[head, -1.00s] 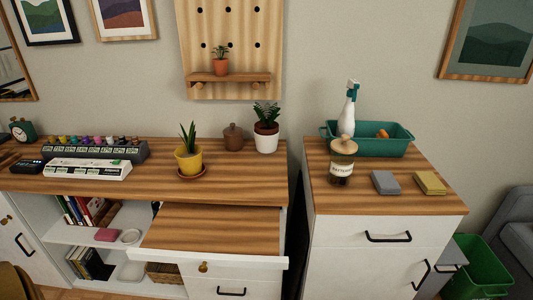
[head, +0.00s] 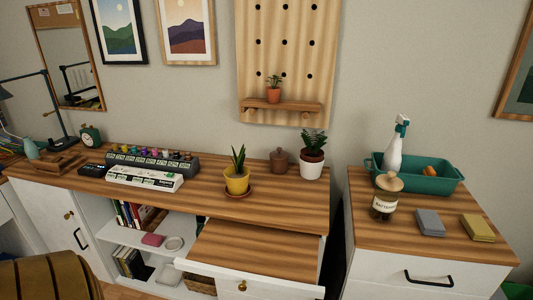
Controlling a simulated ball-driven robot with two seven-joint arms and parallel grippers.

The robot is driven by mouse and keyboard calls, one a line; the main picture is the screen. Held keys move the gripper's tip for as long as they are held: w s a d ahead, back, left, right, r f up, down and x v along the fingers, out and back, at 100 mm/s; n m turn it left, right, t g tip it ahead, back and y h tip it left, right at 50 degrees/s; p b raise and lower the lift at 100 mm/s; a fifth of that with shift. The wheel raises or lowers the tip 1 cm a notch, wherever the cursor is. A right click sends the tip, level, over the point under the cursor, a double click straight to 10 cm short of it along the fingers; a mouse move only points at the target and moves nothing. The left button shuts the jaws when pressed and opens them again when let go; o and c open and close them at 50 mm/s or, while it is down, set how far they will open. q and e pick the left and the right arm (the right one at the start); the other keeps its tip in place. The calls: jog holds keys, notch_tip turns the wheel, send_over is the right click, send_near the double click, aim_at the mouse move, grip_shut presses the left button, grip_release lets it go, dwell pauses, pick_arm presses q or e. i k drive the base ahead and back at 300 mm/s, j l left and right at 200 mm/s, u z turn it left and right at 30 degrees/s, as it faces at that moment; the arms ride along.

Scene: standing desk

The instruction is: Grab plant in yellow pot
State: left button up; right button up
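The plant in the yellow pot (head: 237,180) stands upright on the wooden desk top, near the middle of the head view. It has spiky green leaves and sits on a round brown saucer (head: 246,194). Nothing covers it. Neither of my grippers shows in the head view.
A pulled-out wooden board (head: 255,247) juts forward below the desk top (head: 210,201). A plant in a white pot (head: 312,166) and a brown lidded jar (head: 279,161) stand behind right. A label-covered organizer (head: 146,178) is at left. A cabinet at right holds a jar (head: 385,203) and green bin (head: 435,182).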

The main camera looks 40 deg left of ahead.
aim_at(237, 175)
jog(key=u, duration=1.55)
